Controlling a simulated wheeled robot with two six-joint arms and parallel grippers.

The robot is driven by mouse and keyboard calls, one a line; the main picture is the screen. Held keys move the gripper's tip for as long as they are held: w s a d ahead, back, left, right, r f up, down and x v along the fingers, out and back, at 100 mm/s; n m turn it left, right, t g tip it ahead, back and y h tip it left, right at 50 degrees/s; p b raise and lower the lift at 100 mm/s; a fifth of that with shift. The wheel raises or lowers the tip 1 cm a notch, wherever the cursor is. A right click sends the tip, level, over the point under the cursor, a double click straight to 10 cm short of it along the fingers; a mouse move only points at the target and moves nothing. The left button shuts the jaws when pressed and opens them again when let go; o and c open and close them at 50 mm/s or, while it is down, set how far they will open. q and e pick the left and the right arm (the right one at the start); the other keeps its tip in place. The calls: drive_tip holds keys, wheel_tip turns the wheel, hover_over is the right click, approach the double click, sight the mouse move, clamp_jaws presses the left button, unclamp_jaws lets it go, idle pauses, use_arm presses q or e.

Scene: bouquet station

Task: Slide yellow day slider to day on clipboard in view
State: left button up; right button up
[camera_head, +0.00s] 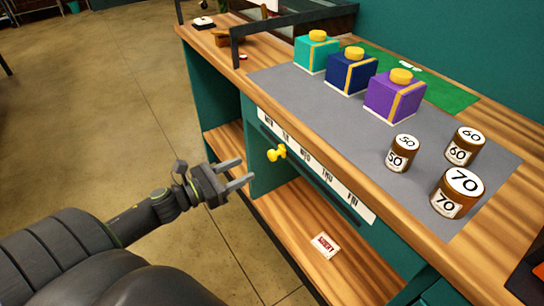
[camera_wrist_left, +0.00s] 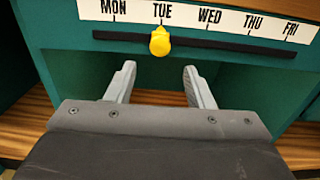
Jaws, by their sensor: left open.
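The yellow day slider (camera_head: 276,153) sits on a dark horizontal rail on the teal counter front. In the left wrist view the yellow slider (camera_wrist_left: 159,41) is just under TUE on the white day strip (camera_wrist_left: 232,20), which reads MON to FRI. My left gripper (camera_head: 244,169) is open and empty, in front of the slider and a little apart from it. In the left wrist view its two fingers (camera_wrist_left: 160,68) point at the slider, one to each side below it. I cannot make out a clipboard with a readable day. My right gripper is not in view.
On the counter's grey mat (camera_head: 292,90) stand teal (camera_head: 316,55), navy (camera_head: 350,74) and purple (camera_head: 393,99) boxes with yellow knobs. Brown cylinders marked 50 (camera_head: 401,153), 60 (camera_head: 465,146) and 70 (camera_head: 458,193) stand nearby. A small white card (camera_head: 326,245) with red lettering lies on the lower shelf.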

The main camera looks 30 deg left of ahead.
sight(270, 157)
use_arm(q)
drive_tip(key=p+x, duration=0.4)
drive_tip(key=x, duration=0.5)
drive_tip(key=shift+w+r, duration=0.1)
drive_tip(key=shift+w, duration=0.1)
drive_tip(key=shift+w+d+p, duration=0.25)
drive_tip(key=shift+w+p, duration=0.1)
drive_tip(key=shift+w, duration=0.1)
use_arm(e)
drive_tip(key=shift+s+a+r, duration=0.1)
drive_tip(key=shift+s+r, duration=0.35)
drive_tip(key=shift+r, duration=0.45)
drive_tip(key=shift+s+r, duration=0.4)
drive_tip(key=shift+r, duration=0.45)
use_arm(q)
clamp_jaws()
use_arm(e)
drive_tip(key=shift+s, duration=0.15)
